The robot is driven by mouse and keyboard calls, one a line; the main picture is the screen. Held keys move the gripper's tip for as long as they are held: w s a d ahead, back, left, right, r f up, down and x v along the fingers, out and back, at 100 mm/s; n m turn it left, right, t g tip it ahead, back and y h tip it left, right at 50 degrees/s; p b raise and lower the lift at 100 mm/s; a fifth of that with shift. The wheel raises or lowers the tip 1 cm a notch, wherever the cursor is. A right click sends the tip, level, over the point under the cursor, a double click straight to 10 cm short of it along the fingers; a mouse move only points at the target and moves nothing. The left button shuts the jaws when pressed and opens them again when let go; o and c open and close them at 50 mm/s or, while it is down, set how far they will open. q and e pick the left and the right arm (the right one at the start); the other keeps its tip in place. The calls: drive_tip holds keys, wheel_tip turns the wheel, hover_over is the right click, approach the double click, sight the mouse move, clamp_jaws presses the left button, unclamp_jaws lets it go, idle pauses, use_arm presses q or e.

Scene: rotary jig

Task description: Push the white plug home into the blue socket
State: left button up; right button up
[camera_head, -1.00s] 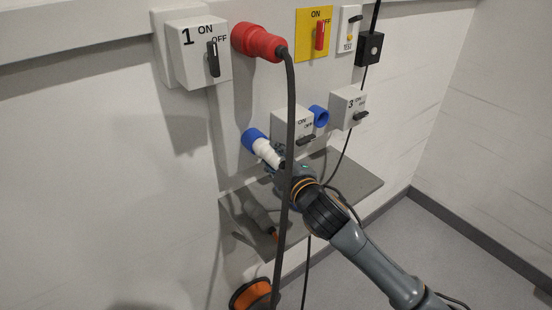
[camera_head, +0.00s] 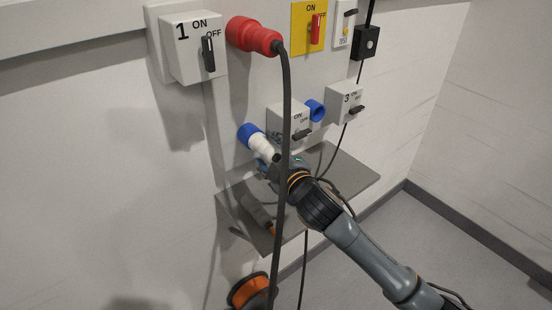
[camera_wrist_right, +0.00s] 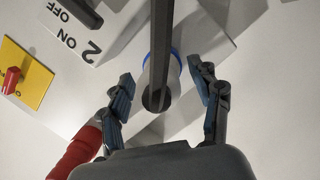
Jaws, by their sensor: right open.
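The blue socket (camera_head: 249,134) is on the wall panel, left of the switch box marked ON. The white plug (camera_head: 262,147) is at the socket's mouth, sloping down to the right; how deep it sits cannot be told. My right gripper (camera_head: 270,165) is at the plug's rear end, partly behind a hanging cable. In the right wrist view the gripper (camera_wrist_right: 160,74) is open, one finger on each side of the plug's dark round end (camera_wrist_right: 157,99), with a gap on both sides. A blue rim (camera_wrist_right: 176,58) shows behind it. My left gripper is not in view.
A thick black cable (camera_head: 286,110) hangs from the red plug (camera_head: 252,35) in front of my right gripper. A grey shelf (camera_head: 345,175) juts out below. Switch box 1 (camera_head: 192,50), switch box 3 (camera_head: 343,102) and another blue socket (camera_head: 315,109) are nearby.

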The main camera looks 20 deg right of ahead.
drive_tip(key=s+d+r, duration=0.1)
drive_tip(key=s+d, duration=0.1)
drive_tip(key=s, duration=0.9)
drive_tip(key=shift+s+r, duration=0.15)
drive_tip(key=shift+s, duration=0.05)
drive_tip(key=s+d+f+m+g+h, duration=0.1)
drive_tip(key=s+f+m+g, duration=0.3)
drive_tip(key=f, duration=0.4)
drive_tip(key=s+d+f+m+g+h, duration=0.2)
drive_tip(key=s+f+m, duration=0.1)
drive_tip(key=s+f, duration=0.3)
drive_tip(key=s+f+m+g, duration=0.5)
drive_tip(key=s+f+g, duration=0.2)
drive_tip(key=s+f, duration=0.6)
wheel_tip(320, 180, down, 24)
drive_tip(key=s+g+b, duration=0.1)
drive_tip(key=s+b, duration=0.1)
drive_tip(key=s+d+f+g+b, duration=0.1)
drive_tip(key=s+d+f+b, duration=0.1)
drive_tip(key=s+f, duration=1.5)
wheel_tip(320, 180, down, 4)
drive_tip(key=shift+s+d+r+g, duration=0.2)
drive_tip(key=shift+s+d+g, duration=0.1)
drive_tip(key=shift+s+d, duration=0.1)
